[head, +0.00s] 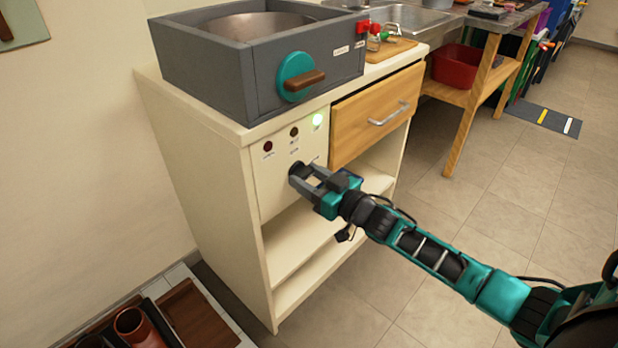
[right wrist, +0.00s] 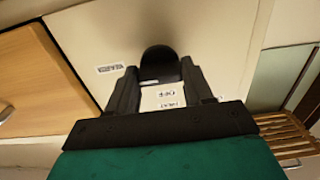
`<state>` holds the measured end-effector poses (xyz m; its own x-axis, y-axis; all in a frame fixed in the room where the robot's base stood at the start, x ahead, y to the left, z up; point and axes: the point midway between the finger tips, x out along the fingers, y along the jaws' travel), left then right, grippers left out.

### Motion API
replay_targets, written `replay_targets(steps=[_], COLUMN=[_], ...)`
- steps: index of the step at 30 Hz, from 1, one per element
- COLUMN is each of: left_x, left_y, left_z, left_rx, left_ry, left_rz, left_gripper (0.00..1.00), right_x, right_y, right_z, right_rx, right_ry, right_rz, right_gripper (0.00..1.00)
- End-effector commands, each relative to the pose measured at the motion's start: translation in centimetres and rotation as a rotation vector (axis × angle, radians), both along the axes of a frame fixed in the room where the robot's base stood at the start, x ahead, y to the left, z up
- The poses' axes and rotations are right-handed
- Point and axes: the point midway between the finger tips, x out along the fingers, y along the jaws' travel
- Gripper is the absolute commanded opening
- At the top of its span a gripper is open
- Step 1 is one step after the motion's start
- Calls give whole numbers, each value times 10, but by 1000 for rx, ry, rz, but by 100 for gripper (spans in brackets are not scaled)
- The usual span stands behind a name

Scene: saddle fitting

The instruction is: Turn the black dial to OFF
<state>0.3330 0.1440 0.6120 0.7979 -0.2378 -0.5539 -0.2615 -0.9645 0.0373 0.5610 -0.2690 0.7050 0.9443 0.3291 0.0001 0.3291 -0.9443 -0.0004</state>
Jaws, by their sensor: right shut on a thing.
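The black dial (head: 297,169) is on the cream front panel of the cabinet, below three indicator lights. In the right wrist view the dial (right wrist: 160,64) sits between the fingertips, with a pale mark on it. My right gripper (head: 303,173) is shut on the dial, one finger on each side. Small printed labels (right wrist: 166,93) lie around the dial, upside down in the wrist view; one seems to read OFF. My left gripper is not in view.
A grey unit with a teal dial and brown handle (head: 301,79) stands on the cabinet above. A wooden drawer (head: 376,113) with a metal handle is right of the panel. Open shelves (head: 312,241) lie below.

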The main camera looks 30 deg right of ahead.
Motion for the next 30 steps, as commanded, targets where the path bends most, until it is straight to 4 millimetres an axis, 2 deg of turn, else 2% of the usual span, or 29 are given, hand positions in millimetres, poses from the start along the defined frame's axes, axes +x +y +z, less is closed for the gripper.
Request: replay_targets(steps=[1, 5, 17, 30], left_x=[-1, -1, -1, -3], left_y=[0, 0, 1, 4], left_z=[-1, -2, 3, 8], left_rx=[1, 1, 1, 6], left_ry=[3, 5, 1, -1], left_rz=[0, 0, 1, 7], left_gripper=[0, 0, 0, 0], right_x=[0, 0, 0, 0], right_y=[0, 0, 0, 0], right_z=[0, 0, 0, 1], right_rx=[0, 0, -83, -435], right_ry=[0, 0, -28, -150], right_rz=[0, 0, -1, -1], right_gripper=[32, 21, 21, 21])
